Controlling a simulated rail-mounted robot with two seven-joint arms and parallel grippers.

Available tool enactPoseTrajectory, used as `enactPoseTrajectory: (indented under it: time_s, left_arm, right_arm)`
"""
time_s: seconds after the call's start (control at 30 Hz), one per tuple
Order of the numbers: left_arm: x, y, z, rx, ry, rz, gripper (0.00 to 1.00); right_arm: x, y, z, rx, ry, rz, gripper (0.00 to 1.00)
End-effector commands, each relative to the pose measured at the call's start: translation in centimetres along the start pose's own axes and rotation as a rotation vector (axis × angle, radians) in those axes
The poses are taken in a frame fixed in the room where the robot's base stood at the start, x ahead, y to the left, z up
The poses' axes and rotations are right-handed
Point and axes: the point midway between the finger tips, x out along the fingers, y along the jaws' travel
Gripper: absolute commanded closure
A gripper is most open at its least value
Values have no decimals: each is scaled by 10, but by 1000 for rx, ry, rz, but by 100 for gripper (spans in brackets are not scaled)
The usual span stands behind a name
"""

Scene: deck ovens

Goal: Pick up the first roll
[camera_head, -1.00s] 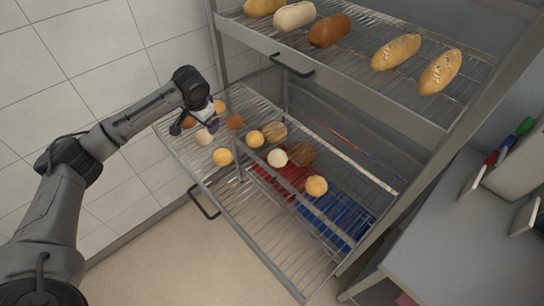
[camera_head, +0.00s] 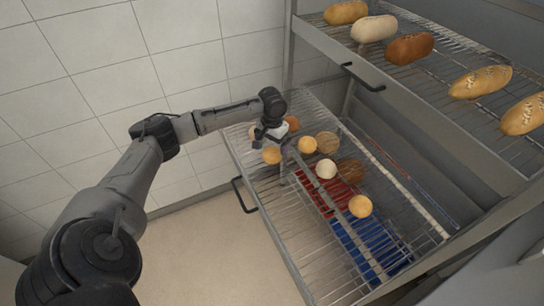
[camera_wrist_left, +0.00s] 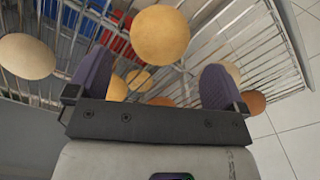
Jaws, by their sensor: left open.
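Several rolls lie on the pulled-out lower wire rack (camera_head: 335,262). My left gripper (camera_head: 270,138) is open over the rack's far left part, just behind a golden roll (camera_head: 272,155). Another golden roll (camera_head: 307,144), a pale roll (camera_head: 326,168) and a golden roll (camera_head: 360,206) lie to the right. A brown roll (camera_head: 292,123) is behind the gripper. In the left wrist view, the fingers (camera_wrist_left: 155,82) are apart with nothing gripped. A large golden roll (camera_wrist_left: 160,38) shows beyond them, and smaller rolls appear between them. Which roll is the first, I cannot tell.
Red (camera_head: 300,190) and blue (camera_head: 372,245) items lie below the rack wires. An upper rack (camera_head: 430,95) with loaves overhangs at the right. A black handle (camera_head: 243,195) sticks out in front of the lower rack. A tiled wall (camera_head: 100,90) stands behind at the left.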

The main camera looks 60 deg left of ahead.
Motion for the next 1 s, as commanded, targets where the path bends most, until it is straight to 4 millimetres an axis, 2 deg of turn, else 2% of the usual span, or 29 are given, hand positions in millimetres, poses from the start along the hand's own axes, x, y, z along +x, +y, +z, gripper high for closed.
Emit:
enactPoseTrajectory:
  time_s: [0.27, 0.63, 0.9, 1.0]
  left_arm:
    - [11, 0, 0, 1, -1, -1, 2]
    - [54, 0, 2, 2, -2, -1, 2]
    - [58, 0, 2, 2, 0, -1, 2]
    - [57, 0, 2, 2, 0, -1, 11]
  right_arm:
    - [3, -2, 2, 7, -1, -6, 57]
    - [17, -4, 6, 10, -1, -9, 57]
    - [16, -3, 6, 8, -2, -7, 57]
    - [16, -2, 6, 5, -2, -5, 57]
